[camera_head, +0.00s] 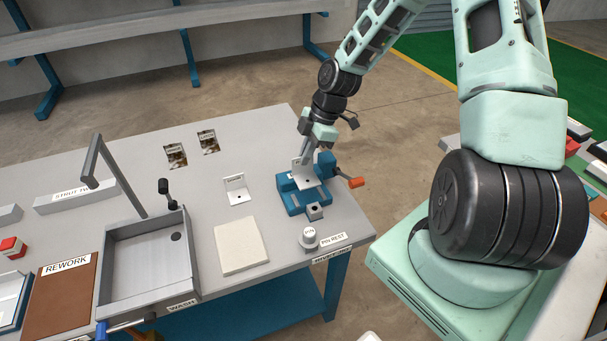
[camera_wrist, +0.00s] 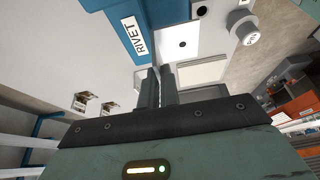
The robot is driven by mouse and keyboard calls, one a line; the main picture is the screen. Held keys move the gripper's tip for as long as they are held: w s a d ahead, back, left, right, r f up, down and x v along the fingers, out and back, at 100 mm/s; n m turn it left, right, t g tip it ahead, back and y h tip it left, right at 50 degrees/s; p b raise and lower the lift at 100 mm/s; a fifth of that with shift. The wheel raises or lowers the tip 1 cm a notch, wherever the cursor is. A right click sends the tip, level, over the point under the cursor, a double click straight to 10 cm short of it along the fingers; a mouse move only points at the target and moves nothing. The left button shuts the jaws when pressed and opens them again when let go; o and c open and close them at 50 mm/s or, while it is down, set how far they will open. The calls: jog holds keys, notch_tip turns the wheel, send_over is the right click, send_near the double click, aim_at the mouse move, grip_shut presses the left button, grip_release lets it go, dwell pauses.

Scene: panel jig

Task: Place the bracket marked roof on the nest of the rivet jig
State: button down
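The blue rivet jig (camera_head: 290,198) stands near the right end of the table, with an orange-handled lever. In the wrist view its label reads RIVET (camera_wrist: 137,36). A white L-shaped bracket (camera_head: 309,182) is at the top of the jig, its holed plate flat and its other flange upright. My gripper (camera_head: 307,153) is above it, its fingers close together on the upright flange. The wrist view shows the bracket's holed plate (camera_wrist: 182,42) just beyond the fingertips. The fingers hide most of its marking; I cannot tell whether it rests fully on the nest.
A second white bracket (camera_head: 236,189) stands on the table left of the jig, near a pale square pad (camera_head: 240,246). A pin on its rest (camera_head: 309,238) is in front of the jig. A grey wash basin (camera_head: 150,262) and a brown REWORK board (camera_head: 62,295) are farther left.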

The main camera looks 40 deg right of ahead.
jog(key=shift+f+p, duration=0.4)
jog(key=shift+f, duration=2.6)
jog(key=shift+f, duration=0.1)
jog(key=c, duration=1.6)
grip_release()
jog(key=b+v, duration=0.2)
jog(key=v, duration=1)
notch_tip(320, 180, up, 3)
jog(key=m+g+h, duration=0.1)
jog(key=g, duration=0.1)
send_over(306, 172)
jog(key=s+a, duration=0.4)
jog(key=a, duration=0.2)
jog(key=s+a+r+m+h, duration=0.1)
jog(key=s+a+r+m, duration=0.15)
jog(key=s+a, duration=0.35)
jog(key=s+a+r+m+h, duration=0.1)
jog(key=s+a+r, duration=0.2)
jog(key=s+a, duration=0.35)
jog(key=s+a+r+m, duration=0.1)
jog(key=s+a, duration=0.1)
jog(key=s+a+r, duration=0.1)
jog(key=s+a, duration=0.1)
jog(key=s, duration=0.1)
jog(key=s+a+r+m, duration=0.1)
jog(key=s+a, duration=0.1)
jog(key=shift+s+m+t+h, duration=0.25)
jog(key=shift+m+t+h, duration=0.05)
jog(key=shift+m+t, duration=0.1)
